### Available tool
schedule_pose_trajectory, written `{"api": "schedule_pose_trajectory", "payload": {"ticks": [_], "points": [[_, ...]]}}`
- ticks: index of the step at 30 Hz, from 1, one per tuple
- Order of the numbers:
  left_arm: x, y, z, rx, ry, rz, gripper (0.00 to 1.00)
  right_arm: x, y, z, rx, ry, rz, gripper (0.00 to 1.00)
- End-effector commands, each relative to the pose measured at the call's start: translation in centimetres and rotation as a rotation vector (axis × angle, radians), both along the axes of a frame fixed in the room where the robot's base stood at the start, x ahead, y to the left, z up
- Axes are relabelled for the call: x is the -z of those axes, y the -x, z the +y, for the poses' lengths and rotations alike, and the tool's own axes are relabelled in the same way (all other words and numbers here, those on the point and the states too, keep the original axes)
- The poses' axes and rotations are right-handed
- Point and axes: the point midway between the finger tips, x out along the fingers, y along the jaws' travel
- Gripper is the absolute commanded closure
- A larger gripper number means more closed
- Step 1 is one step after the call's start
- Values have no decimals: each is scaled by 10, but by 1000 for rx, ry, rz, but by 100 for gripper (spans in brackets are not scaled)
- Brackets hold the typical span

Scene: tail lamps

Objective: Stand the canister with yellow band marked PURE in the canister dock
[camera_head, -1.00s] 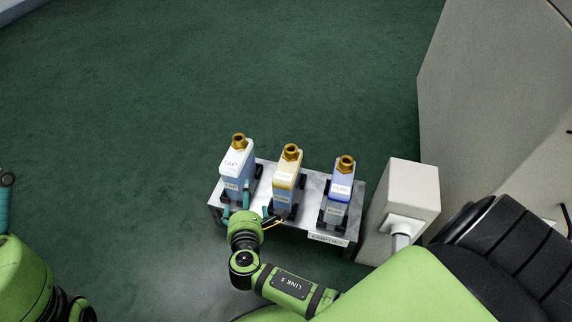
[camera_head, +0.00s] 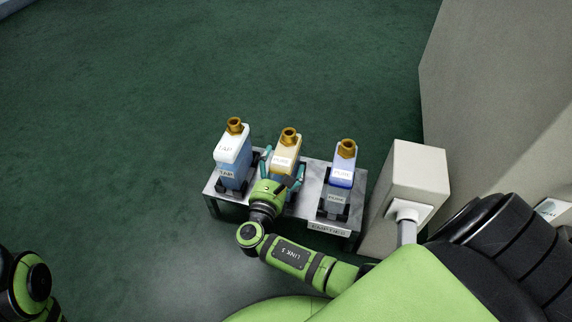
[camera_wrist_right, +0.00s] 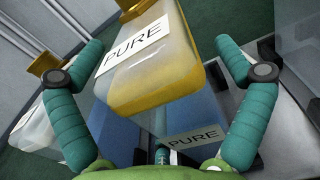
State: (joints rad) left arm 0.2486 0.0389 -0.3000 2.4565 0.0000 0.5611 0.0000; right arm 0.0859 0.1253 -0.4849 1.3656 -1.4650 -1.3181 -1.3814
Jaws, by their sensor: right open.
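The canister with the yellow band marked PURE (camera_head: 287,149) stands upright in the middle of a row on a small bench, with a brass cap on top. In the right wrist view, its PURE label and yellow edge (camera_wrist_right: 150,100) fill the middle. My right gripper (camera_wrist_right: 158,46) is open, with one teal finger on each side of this canister. Gaps show between fingers and canister. In the head view, the right gripper (camera_head: 284,166) reaches it from the front and hides its lower part. My left gripper is out of view. I cannot pick out the canister dock.
The grey bench (camera_head: 313,180) has a front label, seemingly EMPTIES. A beige box (camera_head: 415,175) stands close on the right. Green floor behind is clear.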

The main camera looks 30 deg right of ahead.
Motion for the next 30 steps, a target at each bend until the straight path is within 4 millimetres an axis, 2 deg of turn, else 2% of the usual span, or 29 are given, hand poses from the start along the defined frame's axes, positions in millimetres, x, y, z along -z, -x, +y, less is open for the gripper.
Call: {"api": "schedule_pose_trajectory", "payload": {"ticks": [6, 7, 8, 9, 11, 12, 13, 23, 28, 30], "points": [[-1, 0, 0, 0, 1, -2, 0, -1, -1, -1, -1, -1, 0, 0], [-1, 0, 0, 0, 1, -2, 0, -1, -1, -1, -1, -1, 0, 8], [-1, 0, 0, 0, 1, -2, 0, -1, -1, 0, -1, -1, 0, 20], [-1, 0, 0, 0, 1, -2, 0, -1, -1, 0, -1, -1, 0, 36], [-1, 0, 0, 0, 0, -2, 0, -1, -1, 0, -1, -1, 0, 60], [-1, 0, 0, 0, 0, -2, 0, -1, -1, 0, -1, -1, 0, 76], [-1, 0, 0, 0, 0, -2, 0, 0, -1, 0, -1, -1, 0, 82], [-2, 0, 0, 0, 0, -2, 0, -4, -1, 0, -1, 1, -3, 82], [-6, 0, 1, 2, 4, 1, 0, -14, -1, 0, -1, 1, -5, 82], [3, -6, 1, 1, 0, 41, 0, -21, -1, 0, -1, 1, -5, 82]]}}
